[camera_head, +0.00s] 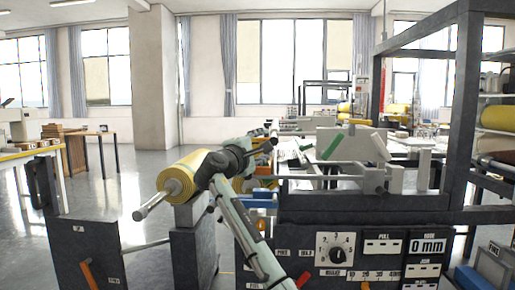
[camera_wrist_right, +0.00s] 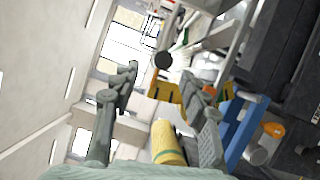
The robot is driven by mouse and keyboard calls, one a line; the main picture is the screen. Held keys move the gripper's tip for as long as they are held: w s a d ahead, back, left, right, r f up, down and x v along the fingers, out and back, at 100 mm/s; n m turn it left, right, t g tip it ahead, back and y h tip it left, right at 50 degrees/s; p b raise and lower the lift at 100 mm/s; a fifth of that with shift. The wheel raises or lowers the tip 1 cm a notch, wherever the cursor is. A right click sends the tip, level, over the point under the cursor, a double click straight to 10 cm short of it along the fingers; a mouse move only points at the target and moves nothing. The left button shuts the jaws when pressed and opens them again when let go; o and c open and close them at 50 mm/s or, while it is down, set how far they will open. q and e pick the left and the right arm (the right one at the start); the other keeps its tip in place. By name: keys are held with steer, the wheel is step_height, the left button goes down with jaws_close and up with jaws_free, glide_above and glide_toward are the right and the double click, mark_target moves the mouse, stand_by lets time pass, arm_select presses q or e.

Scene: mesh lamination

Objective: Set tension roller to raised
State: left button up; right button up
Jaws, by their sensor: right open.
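My right gripper (camera_head: 268,146) reaches in from the bottom middle, just right of a yellow roll (camera_head: 180,175) on a metal shaft. In the right wrist view its two grey fingers (camera_wrist_right: 160,92) are wide apart, with nothing between them. The yellow roll also shows in that view (camera_wrist_right: 168,143), below and between the fingers. A blue bar (camera_wrist_right: 238,130) lies right of the right finger. I cannot tell which part is the tension roller or how it is set. My left gripper is out of view.
A dark frame post (camera_head: 465,110) stands at the right. An orange lever (camera_head: 88,275) is at the lower left. Open floor (camera_head: 130,190) lies left of the roll.

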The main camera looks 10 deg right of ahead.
steer(key=v, duration=0.3)
steer(key=shift+s+a, duration=0.25)
steer(key=shift+s, duration=0.05)
steer(key=s+d+f+m+g+y, duration=0.1)
steer(key=d+f+y, duration=0.1)
steer(key=f, duration=1)
steer(key=s+d+f+g+y, duration=0.1)
steer(key=d+f+g+y, duration=0.1)
steer(key=f, duration=1)
steer(key=s+d+f+m+g+y, duration=0.15)
steer(key=s+f, duration=0.35)
steer(key=f, duration=0.6)
steer(key=s+d+f+m+g+y, duration=0.15)
steer(key=s+f, duration=0.35)
steer(key=f, duration=0.7)
steer(key=s+d+f+m+g+y, duration=0.1)
steer(key=s+f+m+g, duration=0.1)
steer(key=s+f, duration=0.5)
steer(key=s+d+f+m+g+y, duration=0.1)
steer(key=s+f, duration=0.6)
steer(key=s, duration=0.9)
steer(key=s+d+f+m+g+y, duration=0.1)
steer(key=s+d+f+m+g, duration=0.1)
steer(key=s+f, duration=0.6)
steer(key=s+d+m, duration=0.1)
steer(key=s, duration=0.3)
steer(key=shift+m+g, duration=0.3)
steer(key=shift+g, duration=0.1)
